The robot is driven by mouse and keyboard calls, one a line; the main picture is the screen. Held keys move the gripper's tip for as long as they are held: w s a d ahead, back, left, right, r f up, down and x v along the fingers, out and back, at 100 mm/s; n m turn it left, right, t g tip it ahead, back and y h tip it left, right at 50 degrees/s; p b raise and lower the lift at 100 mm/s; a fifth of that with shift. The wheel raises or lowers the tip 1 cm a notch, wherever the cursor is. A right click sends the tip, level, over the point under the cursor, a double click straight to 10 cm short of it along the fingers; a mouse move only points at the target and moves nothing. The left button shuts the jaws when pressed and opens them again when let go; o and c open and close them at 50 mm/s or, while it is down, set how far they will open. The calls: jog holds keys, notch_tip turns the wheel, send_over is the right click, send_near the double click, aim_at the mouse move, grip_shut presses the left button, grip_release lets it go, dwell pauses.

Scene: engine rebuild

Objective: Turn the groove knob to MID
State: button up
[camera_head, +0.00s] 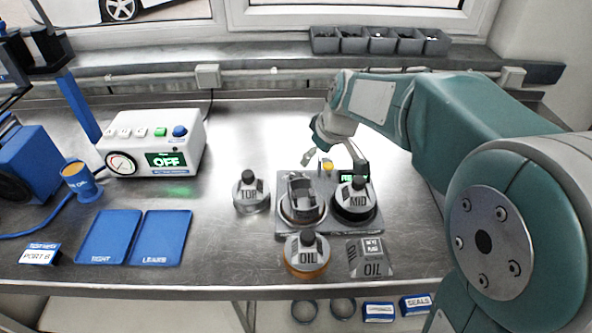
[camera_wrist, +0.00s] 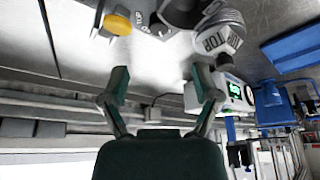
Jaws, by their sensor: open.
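A small yellow knob (camera_head: 327,166) sits at the back of the grey fixture plate (camera_head: 290,236). It looks like the groove knob, and it also shows at the upper left of the wrist view (camera_wrist: 116,22). Lettering beside it there seems to read TOP; I cannot tell its setting for sure. A small green display (camera_head: 348,179) is partly hidden beside it. In the wrist view the fingertips (camera_wrist: 160,80) are apart from the knob.
A MID piece (camera_head: 357,201) and an open metal holder (camera_head: 302,208) stand on the plate. A TOP piece (camera_head: 251,194) stands left, an OIL piece (camera_head: 307,256) in front. A white tester (camera_head: 155,145) reads OFF. Blue TIGHT (camera_head: 108,238) and LEAKS (camera_head: 160,238) mats lie left.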

aim_at(296, 175)
jog(key=shift+n, duration=0.4)
jog(key=x, duration=0.4)
jog(key=w+x, duration=0.1)
jog(key=x, duration=0.4)
jog(key=a+x, duration=0.1)
jog(key=x, duration=0.3)
jog(key=shift+w, duration=0.35)
jog(key=shift+r, duration=0.1)
grip_shut()
